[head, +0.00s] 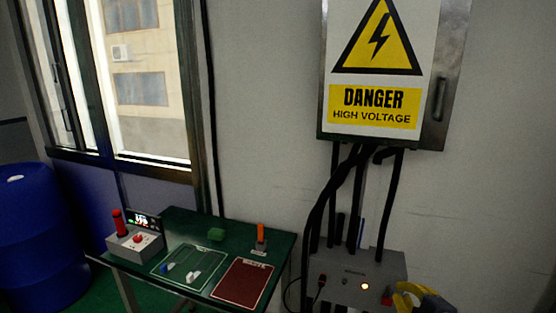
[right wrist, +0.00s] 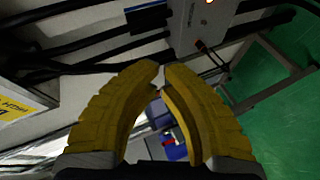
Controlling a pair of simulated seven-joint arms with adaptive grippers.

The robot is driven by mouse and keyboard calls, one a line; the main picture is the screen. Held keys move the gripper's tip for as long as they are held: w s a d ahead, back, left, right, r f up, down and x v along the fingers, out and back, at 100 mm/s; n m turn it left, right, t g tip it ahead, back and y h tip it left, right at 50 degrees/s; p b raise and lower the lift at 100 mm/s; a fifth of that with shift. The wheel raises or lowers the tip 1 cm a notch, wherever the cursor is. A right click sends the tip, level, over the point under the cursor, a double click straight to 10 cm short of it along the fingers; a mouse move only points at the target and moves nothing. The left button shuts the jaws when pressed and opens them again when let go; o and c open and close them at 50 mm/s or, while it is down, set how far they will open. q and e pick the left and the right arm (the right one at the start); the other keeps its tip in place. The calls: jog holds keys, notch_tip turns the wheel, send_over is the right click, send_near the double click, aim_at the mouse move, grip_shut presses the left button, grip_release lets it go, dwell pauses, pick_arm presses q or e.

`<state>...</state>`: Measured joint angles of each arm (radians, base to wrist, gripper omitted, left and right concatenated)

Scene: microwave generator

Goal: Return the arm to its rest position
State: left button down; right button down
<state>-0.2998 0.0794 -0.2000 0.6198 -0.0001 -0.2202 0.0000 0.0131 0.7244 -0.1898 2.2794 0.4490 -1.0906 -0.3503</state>
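My right gripper (head: 412,298) shows yellow fingers at the bottom right of the head view, in front of the grey generator box (head: 358,278). In the right wrist view, the two curved yellow fingers of my right gripper (right wrist: 161,66) come together with their tips almost touching. Nothing is held between them. The generator box also shows at the top of the right wrist view (right wrist: 192,25). My left gripper is in neither view.
A green table (head: 185,225) carries a control box (head: 135,242), a red mat (head: 242,284) and small parts. A danger-sign cabinet (head: 440,70) hangs on the wall, with thick black cables (head: 322,208) below it. A blue barrel (head: 38,235) stands left.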

jog(key=s+a+f+m+g+h, duration=0.1)
jog(key=s+f+m+g+h, duration=0.15)
jog(key=s+f, duration=0.5)
jog(key=s+a+f+m+g+h, duration=0.1)
jog(key=s+f+m+g, duration=0.2)
jog(key=s, duration=0.8)
jog(key=s+f+m+g+h, duration=0.1)
jog(key=s+f+m+h, duration=0.15)
jog(key=s+f, duration=0.55)
jog(key=s+a+f+m+g+y, duration=0.1)
jog(key=s+a+f+g+y, duration=0.15)
jog(key=f, duration=1.35)
jog(key=s+a+f+g+y, duration=0.1)
jog(key=s+a+f, duration=0.25)
jog(key=f, duration=1.35)
jog(key=s+f+m+g+y, duration=0.1)
jog(key=s+f+m+g, duration=0.1)
jog(key=s+f, duration=1.6)
jog(key=shift+s+m+g, duration=0.3)
jog(key=shift+s+m, duration=0.1)
jog(key=shift+s, duration=0.45)
